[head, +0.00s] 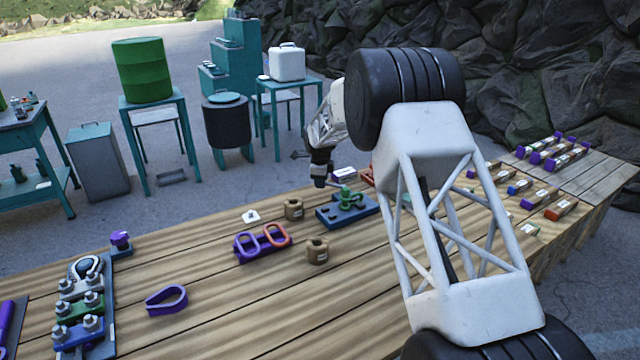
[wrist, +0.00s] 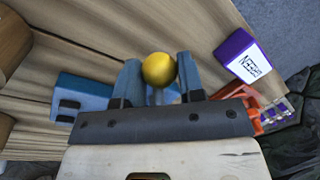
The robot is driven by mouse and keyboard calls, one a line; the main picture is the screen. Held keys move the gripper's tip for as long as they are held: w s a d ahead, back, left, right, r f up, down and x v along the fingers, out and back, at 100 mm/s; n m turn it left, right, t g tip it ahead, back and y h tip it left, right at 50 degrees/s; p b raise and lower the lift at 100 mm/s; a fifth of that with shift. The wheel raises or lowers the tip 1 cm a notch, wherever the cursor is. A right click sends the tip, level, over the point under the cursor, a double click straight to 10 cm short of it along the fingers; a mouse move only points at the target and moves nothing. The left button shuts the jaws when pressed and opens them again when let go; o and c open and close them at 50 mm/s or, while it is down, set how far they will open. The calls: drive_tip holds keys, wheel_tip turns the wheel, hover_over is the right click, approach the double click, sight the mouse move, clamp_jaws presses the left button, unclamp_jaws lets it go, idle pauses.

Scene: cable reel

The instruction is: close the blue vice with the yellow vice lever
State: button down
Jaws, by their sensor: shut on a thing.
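The yellow ball knob of the vice lever (wrist: 159,69) sits between the two fingers of my gripper (wrist: 160,86) in the wrist view. My gripper is shut on it. The rest of the lever is mostly hidden behind the knob and the gripper. A blue body (wrist: 84,96) with dark fittings, which looks like part of the vice, lies just left of the fingers. In the head view my gripper (head: 320,182) points down over the table's far edge, behind a blue base (head: 332,214) carrying a green fixture. The yellow knob cannot be made out there.
A purple box with a white label (wrist: 242,54) and an orange part (wrist: 270,115) lie right of my gripper. Tan blocks (head: 317,251) and a purple and orange clamp piece (head: 262,242) stand in front. The table's front middle is clear.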

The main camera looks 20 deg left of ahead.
drive_tip(key=w+m, duration=0.1)
drive_tip(key=m, duration=0.1)
drive_tip(key=w+d+m+h, duration=0.1)
drive_tip(key=w+m, duration=0.1)
drive_tip(key=shift+w+d+m, duration=0.1)
drive_tip(key=shift+w+m, duration=0.05)
drive_tip(key=shift+m, duration=0.15)
drive_tip(key=m, duration=0.1)
drive_tip(key=w+d+m, duration=0.1)
drive_tip(key=shift+w+m, duration=0.25)
drive_tip(key=shift+m, duration=0.05)
drive_tip(key=shift+w+d+m+g+h, duration=0.35)
drive_tip(key=shift+w+d+m, duration=0.3)
drive_tip(key=shift+m, duration=0.45)
drive_tip(key=shift+s+d, duration=0.1)
drive_tip(key=c, duration=0.8)
unclamp_jaws()
drive_tip(key=shift+o, duration=0.2)
drive_tip(key=shift+r, duration=0.15)
wheel_tip(320, 180, up, 7)
drive_tip(key=s+a, duration=0.1)
drive_tip(key=shift+r, duration=0.2)
